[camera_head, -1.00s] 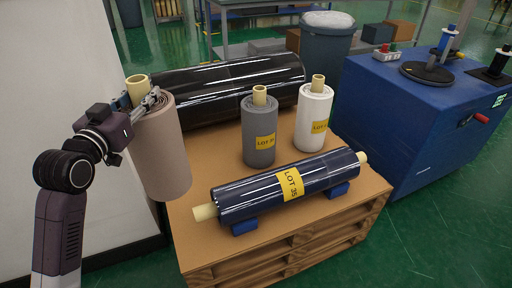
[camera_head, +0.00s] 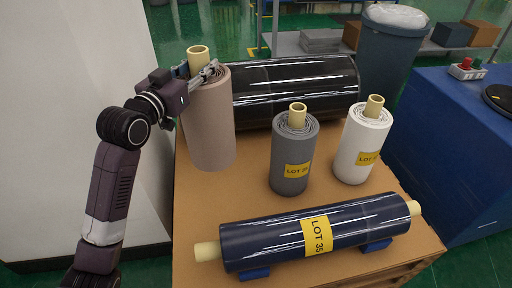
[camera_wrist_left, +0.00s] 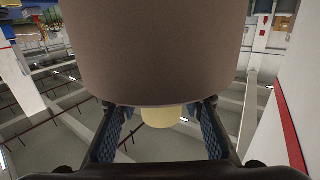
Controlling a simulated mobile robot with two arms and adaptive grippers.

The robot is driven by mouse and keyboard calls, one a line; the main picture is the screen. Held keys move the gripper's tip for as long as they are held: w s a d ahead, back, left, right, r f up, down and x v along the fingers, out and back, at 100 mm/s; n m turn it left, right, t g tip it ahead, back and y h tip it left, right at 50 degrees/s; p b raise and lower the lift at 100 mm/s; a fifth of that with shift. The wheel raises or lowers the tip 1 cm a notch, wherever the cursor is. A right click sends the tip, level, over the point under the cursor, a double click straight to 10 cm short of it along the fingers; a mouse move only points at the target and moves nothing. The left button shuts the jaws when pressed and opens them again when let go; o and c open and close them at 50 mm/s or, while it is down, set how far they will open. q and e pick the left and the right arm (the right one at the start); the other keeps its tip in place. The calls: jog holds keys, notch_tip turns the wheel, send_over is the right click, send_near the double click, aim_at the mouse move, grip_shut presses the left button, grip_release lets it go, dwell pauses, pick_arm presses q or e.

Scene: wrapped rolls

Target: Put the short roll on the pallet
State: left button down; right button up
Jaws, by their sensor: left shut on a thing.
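My left gripper (camera_head: 203,72) is shut on the pale core at the top of a taupe roll (camera_head: 209,125), which hangs upright. In the left wrist view the gripper (camera_wrist_left: 158,115) has its fingers either side of the core, and the roll (camera_wrist_left: 155,50) fills the upper middle. The roll's lower end is in front of the left back part of the brown-topped pallet (camera_head: 225,200); I cannot tell whether it touches. My right gripper is not in view.
On the pallet stand a grey roll (camera_head: 292,155) and a white roll (camera_head: 360,145). A dark blue roll (camera_head: 280,232) lies on blue blocks in front, and a long black roll (camera_head: 300,85) lies behind. A blue cabinet (camera_head: 450,150) is at right. Bare pallet top shows left of the grey roll.

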pick_arm(q)
notch_tip(320, 180, down, 20)
jog(key=b, duration=0.5)
jog(key=shift+s+r, duration=0.15)
jog(key=shift+r, duration=0.05)
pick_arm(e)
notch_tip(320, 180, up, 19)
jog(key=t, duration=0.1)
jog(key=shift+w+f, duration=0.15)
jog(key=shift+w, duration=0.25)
pick_arm(q)
jog(key=shift+a, duration=0.1)
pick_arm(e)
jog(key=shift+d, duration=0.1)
pick_arm(q)
jog(key=c, duration=1.3)
grip_release()
jog(key=shift+f, duration=0.2)
jog(key=shift+r, duration=0.1)
send_near(196, 144)
jog(key=p+x, duration=0.1)
jog(key=x, duration=0.4)
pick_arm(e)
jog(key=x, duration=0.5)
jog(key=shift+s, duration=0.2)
